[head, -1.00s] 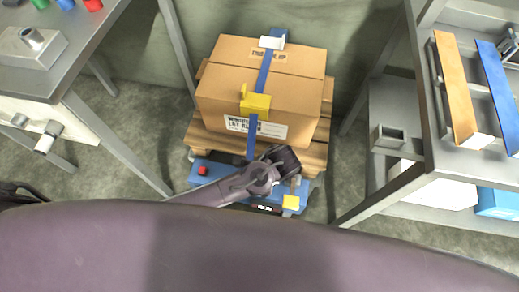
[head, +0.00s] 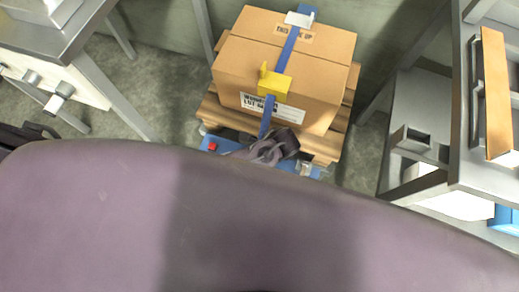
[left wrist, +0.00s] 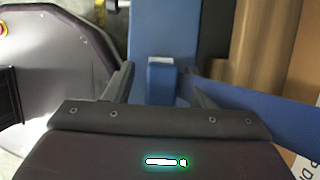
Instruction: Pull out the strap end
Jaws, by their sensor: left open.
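A blue strap (head: 288,46) runs over a brown carton (head: 240,65) and down its front through a yellow buckle (head: 275,84). In the left wrist view a blue strap (left wrist: 245,101) crosses to the right. A short blue piece with a pale top edge, which looks like the strap end (left wrist: 162,82), stands between my left gripper's fingers (left wrist: 160,92). The fingers are open, with gaps on both sides of it. In the head view my left gripper (head: 285,144) is low at the carton's front; its fingertips are hard to make out. My right gripper is not in view.
The carton sits on a wooden pallet (head: 325,147) above a blue base (head: 213,146), partly hidden by my body. A metal table (head: 75,25) stands at left and a grey shelf unit (head: 468,170) at right. Bare floor shows on both sides.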

